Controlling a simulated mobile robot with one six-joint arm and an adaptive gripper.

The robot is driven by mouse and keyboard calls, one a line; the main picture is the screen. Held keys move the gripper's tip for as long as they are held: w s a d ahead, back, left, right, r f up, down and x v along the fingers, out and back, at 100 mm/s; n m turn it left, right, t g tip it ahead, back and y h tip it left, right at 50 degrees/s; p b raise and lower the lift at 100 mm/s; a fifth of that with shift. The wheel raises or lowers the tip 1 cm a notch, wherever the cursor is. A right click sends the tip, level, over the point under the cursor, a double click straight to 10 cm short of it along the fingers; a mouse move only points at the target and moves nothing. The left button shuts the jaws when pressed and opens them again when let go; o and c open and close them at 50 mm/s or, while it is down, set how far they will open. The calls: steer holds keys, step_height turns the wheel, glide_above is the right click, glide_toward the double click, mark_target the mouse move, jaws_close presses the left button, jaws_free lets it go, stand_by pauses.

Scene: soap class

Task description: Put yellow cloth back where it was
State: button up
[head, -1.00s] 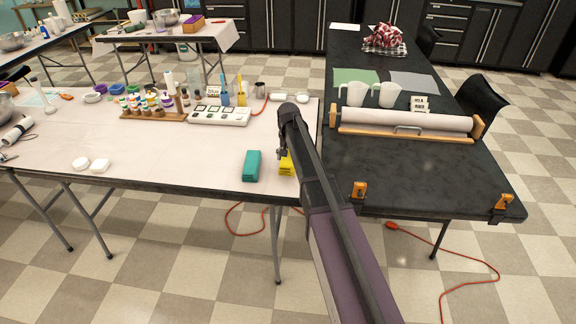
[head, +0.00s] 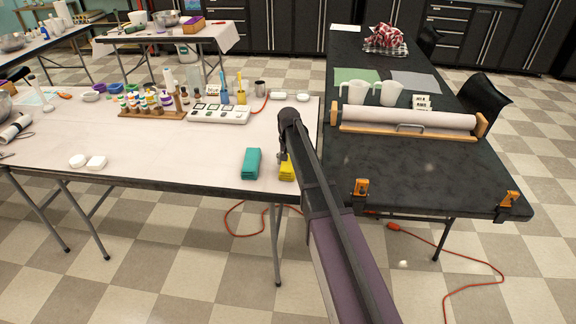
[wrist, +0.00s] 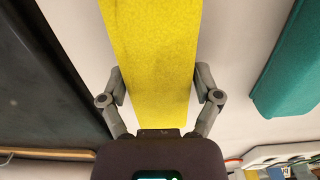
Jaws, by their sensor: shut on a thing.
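The yellow cloth (head: 287,170) is a folded strip on the white table, near its front right corner. In the head view my arm partly hides it. In the wrist view the yellow cloth (wrist: 152,55) runs between the two fingers of my gripper (wrist: 160,85). The fingers are at its two long sides, shut on it. A thin light gap seems to show by the fingertips, and the picture alone does not show how firm the contact is. In the head view my gripper (head: 283,156) is low at the table, its tips mostly hidden.
A teal folded cloth (head: 251,163) lies just left of the yellow one, with bare table between. A black table (head: 430,170) with a paper roll (head: 405,118) stands to the right. Bottles in a wooden rack (head: 152,113) and a white panel (head: 218,114) stand farther back.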

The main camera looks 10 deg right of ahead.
steer(key=shift+f, duration=0.15)
steer(key=o, duration=0.8)
steer(key=shift+r, duration=0.2)
step_height(320, 180, up, 12)
steer(key=p, duration=1.2)
stand_by(0.7)
steer(key=s+n, duration=0.3)
steer(key=s, duration=2.6)
steer(key=shift+n, duration=0.3)
steer(key=shift+s, duration=0.1)
